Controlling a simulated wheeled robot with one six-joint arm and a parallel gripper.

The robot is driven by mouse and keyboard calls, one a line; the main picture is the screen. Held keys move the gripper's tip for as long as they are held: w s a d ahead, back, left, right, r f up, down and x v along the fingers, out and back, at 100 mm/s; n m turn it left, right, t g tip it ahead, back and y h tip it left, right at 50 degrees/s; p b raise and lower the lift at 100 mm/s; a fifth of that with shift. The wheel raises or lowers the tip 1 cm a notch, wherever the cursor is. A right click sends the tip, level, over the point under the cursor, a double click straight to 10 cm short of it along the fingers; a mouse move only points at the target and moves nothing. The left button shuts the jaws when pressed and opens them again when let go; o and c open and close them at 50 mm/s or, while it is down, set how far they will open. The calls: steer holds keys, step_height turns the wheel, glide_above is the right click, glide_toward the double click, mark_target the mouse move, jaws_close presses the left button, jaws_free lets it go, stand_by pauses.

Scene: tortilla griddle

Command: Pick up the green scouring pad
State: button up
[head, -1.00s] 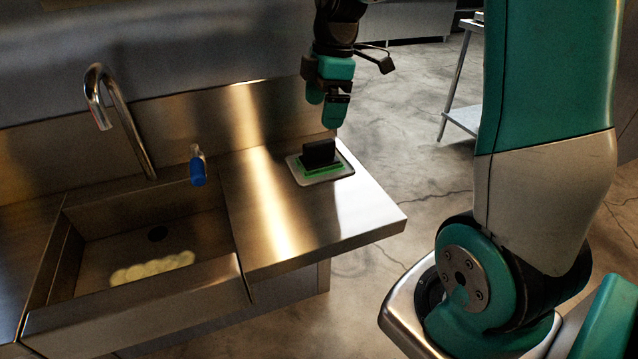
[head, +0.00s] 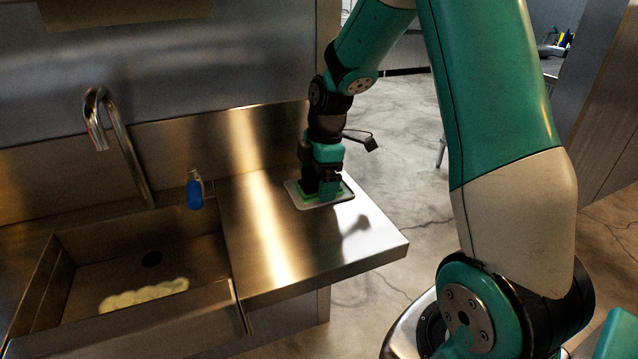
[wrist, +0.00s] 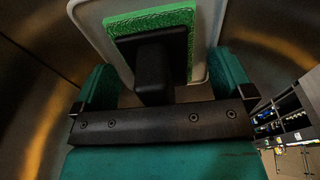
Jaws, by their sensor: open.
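The green scouring pad (wrist: 163,17) lies on a pale tray (wrist: 94,22) and has a black block-shaped handle (wrist: 154,72) on it. In the head view the tray (head: 300,203) rests on the steel counter right of the sink, with only slivers of green showing. My gripper (head: 326,193) is down at the tray and hides most of the pad and handle. In the wrist view its two teal fingers (wrist: 166,84) are apart, one on each side of the black handle, with gaps showing. Whether the fingertips touch the tray is unclear.
A curved faucet (head: 120,135) and a blue-handled tap (head: 195,192) stand behind. The counter (head: 290,245) in front of the tray is clear, and its right edge drops to the floor.

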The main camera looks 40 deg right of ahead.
steer(key=shift+f, duration=0.2)
steer(key=c, duration=1)
